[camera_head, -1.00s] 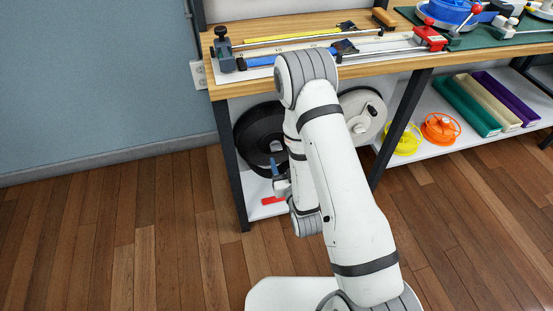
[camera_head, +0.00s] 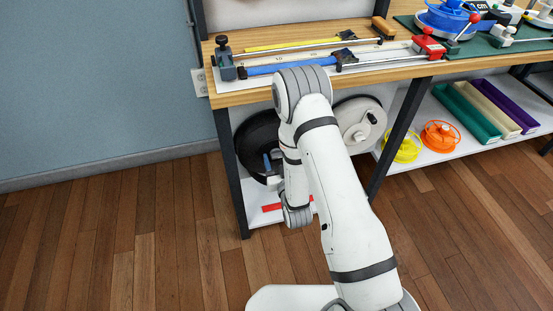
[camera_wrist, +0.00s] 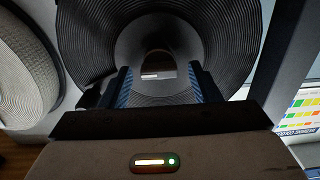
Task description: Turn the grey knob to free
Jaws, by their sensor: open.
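A dark grey block with a dark round knob on top (camera_head: 222,40) stands at the left end of the bench; I cannot tell whether this is the grey knob of the task. My gripper (camera_head: 268,162) is under the bench, in front of a large black strap coil (camera_head: 258,136). In the wrist view my gripper (camera_wrist: 161,88) is open, with blue-striped fingers either side of the coil's dark core and nothing visibly held. The black coil (camera_wrist: 225,40) fills the upper middle of that view. A small pale piece (camera_wrist: 150,76) shows in its core, too small to identify.
A red strip (camera_head: 272,208) lies on the lower shelf. A dark table leg (camera_head: 398,135) stands further right. Yellow (camera_head: 402,150) and orange (camera_head: 440,135) reels sit beyond it.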

